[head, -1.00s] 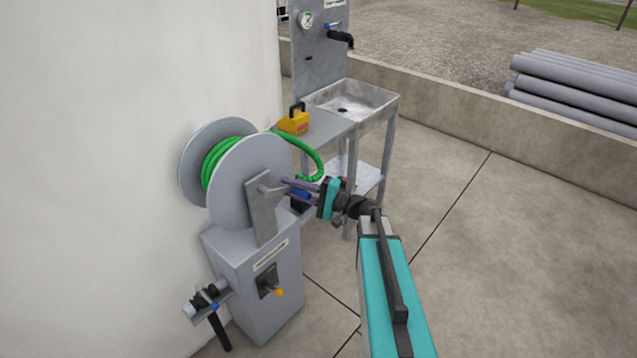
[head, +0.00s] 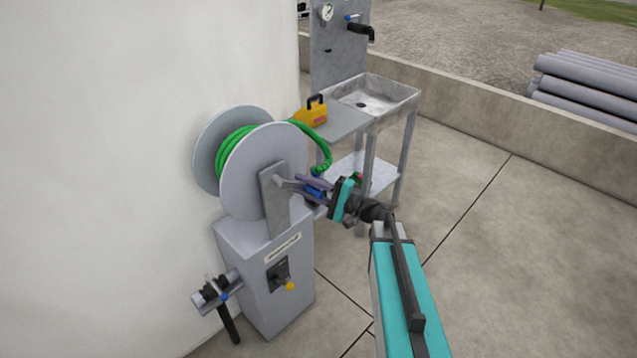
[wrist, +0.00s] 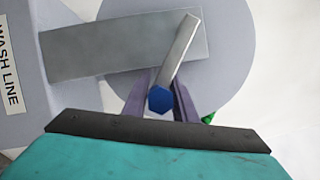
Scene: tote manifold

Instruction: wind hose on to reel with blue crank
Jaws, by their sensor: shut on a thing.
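The grey hose reel (head: 262,180) stands on a grey pedestal box against the white wall. Green hose (head: 232,152) is wound on its drum, and a loose length (head: 322,148) hangs off to the right. The blue crank handle (head: 315,192) sits at the end of a grey crank arm on the reel's front side. My gripper (head: 313,188) is shut on the handle. In the wrist view the blue hexagonal handle end (wrist: 160,99) lies between my two purple fingers, with the crank arm (wrist: 181,48) running up and right from it.
A steel sink stand (head: 385,97) with a yellow case (head: 312,112) on its side shelf stands behind the reel. A valve pipe (head: 215,293) juts from the pedestal's left. Grey pipes (head: 585,90) lie beyond the low wall. The floor at right is clear.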

